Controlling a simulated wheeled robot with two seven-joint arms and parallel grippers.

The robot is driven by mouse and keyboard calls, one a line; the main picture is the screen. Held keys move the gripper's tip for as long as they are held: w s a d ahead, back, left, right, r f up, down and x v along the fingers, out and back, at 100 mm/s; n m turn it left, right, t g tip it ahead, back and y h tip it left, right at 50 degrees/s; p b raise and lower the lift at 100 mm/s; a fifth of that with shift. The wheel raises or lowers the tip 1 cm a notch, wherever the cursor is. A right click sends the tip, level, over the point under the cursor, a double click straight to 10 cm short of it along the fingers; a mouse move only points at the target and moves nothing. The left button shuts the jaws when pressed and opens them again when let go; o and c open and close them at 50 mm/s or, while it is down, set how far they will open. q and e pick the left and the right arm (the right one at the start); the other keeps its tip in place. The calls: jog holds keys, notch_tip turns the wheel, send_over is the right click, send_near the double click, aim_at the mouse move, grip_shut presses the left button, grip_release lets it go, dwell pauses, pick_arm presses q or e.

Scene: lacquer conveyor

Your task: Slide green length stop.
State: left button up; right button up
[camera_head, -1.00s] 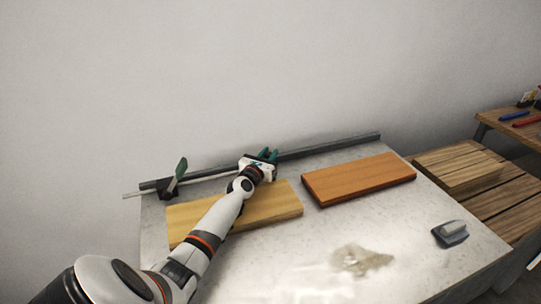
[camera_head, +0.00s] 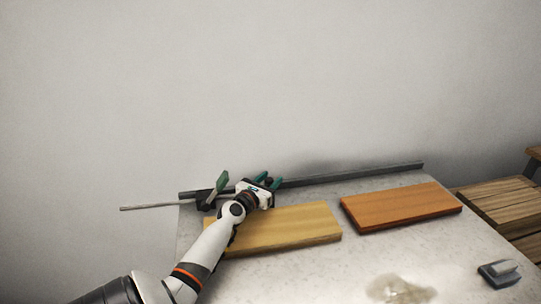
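The green length stop, a dark block with an upright, tilted green plate (camera_head: 221,180), sits at the left end of the grey rail (camera_head: 350,176). A thin pale rod (camera_head: 150,207) sticks out left past the rail's end. My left gripper (camera_head: 268,181) is at the rail, just right of the green plate and apart from it. Its teal fingertips lie a little apart with something dark between them. Its white body hides part of the rail, and I cannot tell whether the fingers hold anything. My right gripper is not in view.
A yellow board (camera_head: 290,228) lies below the gripper on the pale table (camera_head: 330,270). An orange-brown board (camera_head: 402,207) lies to its right. A grey-topped dark tool (camera_head: 498,271) is at the lower right. A slatted wooden bench (camera_head: 505,205) stands beyond the table's right edge.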

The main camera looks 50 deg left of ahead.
pick_arm(q)
jog(key=v, duration=1.2)
